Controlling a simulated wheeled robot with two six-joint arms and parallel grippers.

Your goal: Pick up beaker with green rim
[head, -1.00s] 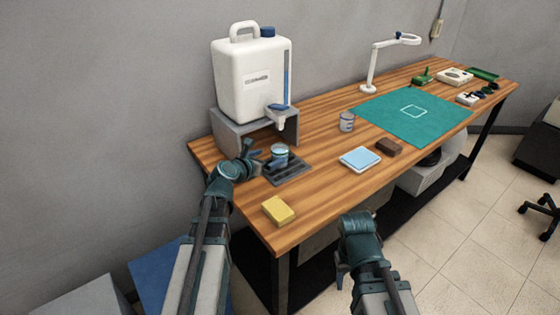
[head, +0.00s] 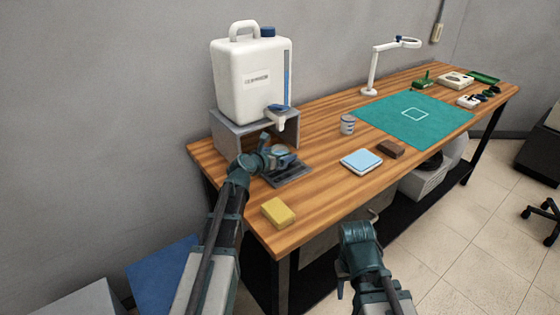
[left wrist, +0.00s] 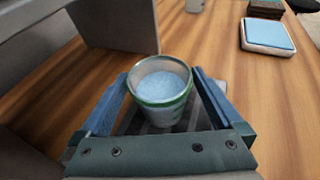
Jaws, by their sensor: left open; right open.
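The beaker with the green rim (left wrist: 160,106) stands upright on the dark slotted drip tray, with pale blue contents inside. In the head view the beaker (head: 281,151) is partly hidden by my left gripper (head: 279,148). In the left wrist view my left gripper (left wrist: 163,95) is open, with one finger on each side of the beaker. I cannot tell whether either finger touches it. My right gripper (head: 343,278) is in front of the table's near edge, low and away from the beaker, open and empty.
A white jug (head: 250,80) with a tap stands on a grey stand (head: 232,131) behind the beaker. The drip tray (head: 292,174) lies under the beaker. A yellow sponge (head: 278,212), a blue pad (head: 361,161), a brown block (head: 391,149) and another cup (head: 347,125) are on the table.

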